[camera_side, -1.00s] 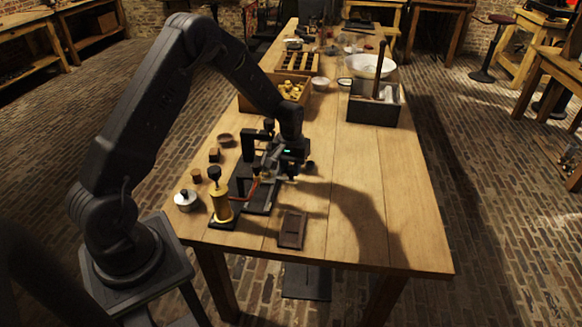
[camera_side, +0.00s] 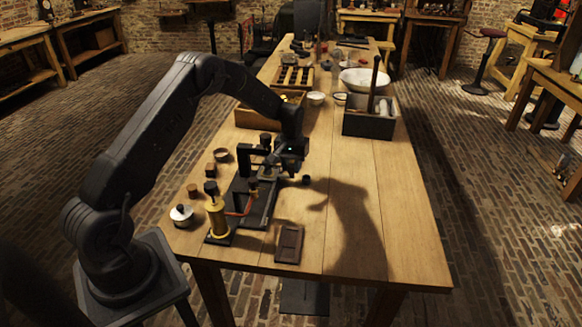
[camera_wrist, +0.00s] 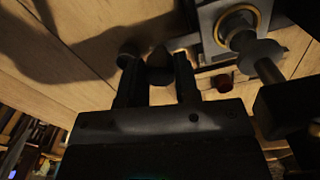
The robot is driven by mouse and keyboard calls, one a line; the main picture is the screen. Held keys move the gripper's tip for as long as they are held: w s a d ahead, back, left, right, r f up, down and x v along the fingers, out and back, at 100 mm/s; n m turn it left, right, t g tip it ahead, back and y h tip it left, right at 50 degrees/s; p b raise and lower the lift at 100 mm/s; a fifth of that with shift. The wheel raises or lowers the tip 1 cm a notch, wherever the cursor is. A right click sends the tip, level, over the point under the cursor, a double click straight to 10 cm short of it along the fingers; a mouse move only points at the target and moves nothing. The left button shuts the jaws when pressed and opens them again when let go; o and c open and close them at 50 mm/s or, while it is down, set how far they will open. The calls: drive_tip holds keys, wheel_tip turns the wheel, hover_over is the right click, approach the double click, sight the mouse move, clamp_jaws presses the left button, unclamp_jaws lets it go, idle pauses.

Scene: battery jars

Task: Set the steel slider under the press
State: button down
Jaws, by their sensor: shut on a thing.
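The press (camera_side: 246,163) is a black frame on a dark base plate (camera_side: 262,215) at the table's left side; in the wrist view a brass-ringed part (camera_wrist: 240,20) of this fixture shows at upper right. My gripper (camera_side: 284,168) is low beside the press, on its right. In the wrist view its fingers (camera_wrist: 158,85) are shut on a small dark, rounded piece (camera_wrist: 160,64), which looks to be the steel slider. The piece's lower part is hidden between the fingers. In the side view I cannot make the slider out, and whether it touches the fixture is unclear.
A brass pump (camera_side: 217,220) with a red hose stands at the fixture's near end. A lidded pot (camera_side: 181,215) and small brown blocks are left of it. A brown tray (camera_side: 289,244) lies in front. A dark bin (camera_side: 368,125) stands behind. The table's right side is clear.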

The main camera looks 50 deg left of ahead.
drive_tip(key=shift+w+a, duration=0.2)
drive_tip(key=c, duration=1.2)
unclamp_jaws()
drive_tip(key=o, duration=0.4)
drive_tip(key=shift+d, duration=0.1)
drive_tip(key=shift+c, duration=0.2)
wheel_tip(320, 180, up, 14)
